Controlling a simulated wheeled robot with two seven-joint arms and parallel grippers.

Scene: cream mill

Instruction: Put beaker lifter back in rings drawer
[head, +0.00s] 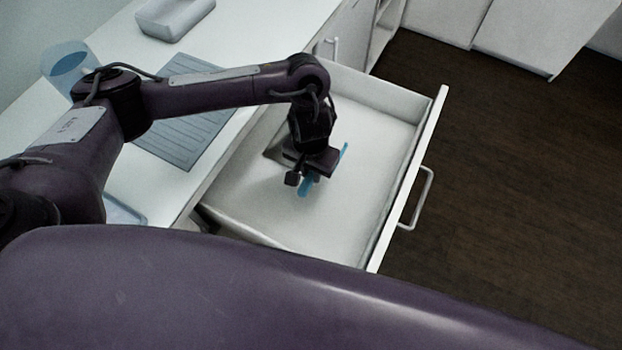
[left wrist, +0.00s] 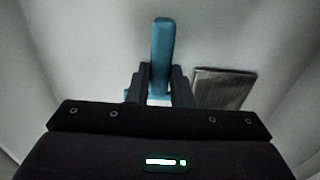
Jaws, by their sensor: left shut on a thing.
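The beaker lifter, a blue bar-like tool (head: 304,187), is in my left gripper (head: 312,180), over the inside of the open white drawer (head: 402,203). The lifter also shows in the left wrist view (left wrist: 162,50), sticking out beyond the two fingers of my left gripper (left wrist: 160,88), which are shut on it. I cannot tell whether the lifter touches the drawer floor. My right gripper is not in view.
A dark flat piece (left wrist: 223,88) lies beside the fingers in the left wrist view. On the white counter are a grey ribbed mat (head: 176,152), a blue clear beaker (head: 66,62) and a white tray (head: 174,17). The drawer's right part is clear.

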